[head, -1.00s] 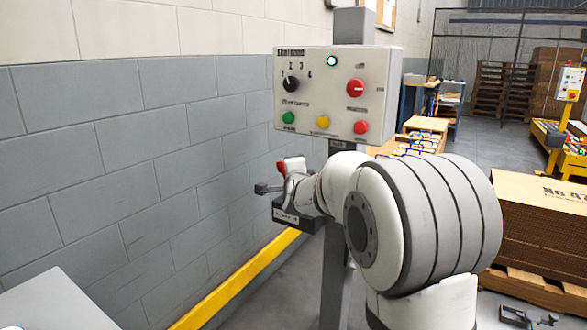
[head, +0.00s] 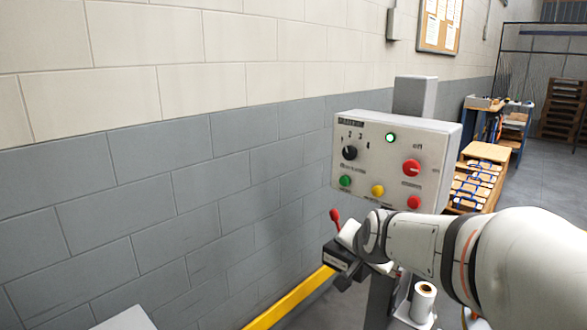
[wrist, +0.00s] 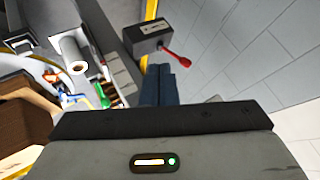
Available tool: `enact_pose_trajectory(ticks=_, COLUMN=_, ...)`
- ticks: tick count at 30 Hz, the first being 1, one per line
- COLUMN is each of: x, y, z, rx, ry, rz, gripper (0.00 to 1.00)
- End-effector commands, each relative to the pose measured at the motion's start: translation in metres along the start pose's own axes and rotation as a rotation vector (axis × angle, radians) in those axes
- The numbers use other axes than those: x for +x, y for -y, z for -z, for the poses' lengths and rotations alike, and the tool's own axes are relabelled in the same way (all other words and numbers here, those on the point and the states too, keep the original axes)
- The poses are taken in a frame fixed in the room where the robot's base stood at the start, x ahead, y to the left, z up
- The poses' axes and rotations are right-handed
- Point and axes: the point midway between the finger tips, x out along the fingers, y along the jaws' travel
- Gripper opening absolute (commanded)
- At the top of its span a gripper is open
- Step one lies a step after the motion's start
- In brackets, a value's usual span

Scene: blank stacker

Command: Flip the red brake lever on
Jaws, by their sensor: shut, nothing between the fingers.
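The red brake lever (head: 335,215) stands up from a small dark labelled box (head: 337,258), below the control panel in the head view. It leans slightly left. In the wrist view the lever (wrist: 178,57) sticks out from the right side of the box (wrist: 147,37), toward the wall. My gripper (wrist: 162,68) is shut and empty. Its fingertips point at the box and sit just short of it in the wrist view, left of the lever and apart from it. In the head view my wrist is right of the box and hides part of the scene; contact with the box cannot be told.
The control panel (head: 388,162) with knobs and buttons stands on a grey post (head: 413,96) above my arm. The block wall (head: 150,190) runs close on the left. A yellow rail (head: 290,298) lies low beneath the box. A white roll (head: 424,296) stands below my forearm.

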Motion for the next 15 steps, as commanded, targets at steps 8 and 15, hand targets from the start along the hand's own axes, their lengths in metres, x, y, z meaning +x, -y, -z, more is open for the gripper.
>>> enact_pose_trajectory(ticks=8, x=-0.133, y=-0.037, z=-0.048, rx=-0.401, ry=0.321, rz=-0.173, gripper=0.0)
enact_pose_trajectory(ticks=15, x=-0.192, y=-0.067, z=-0.079, rx=-0.594, ry=0.512, rz=-0.237, gripper=0.0)
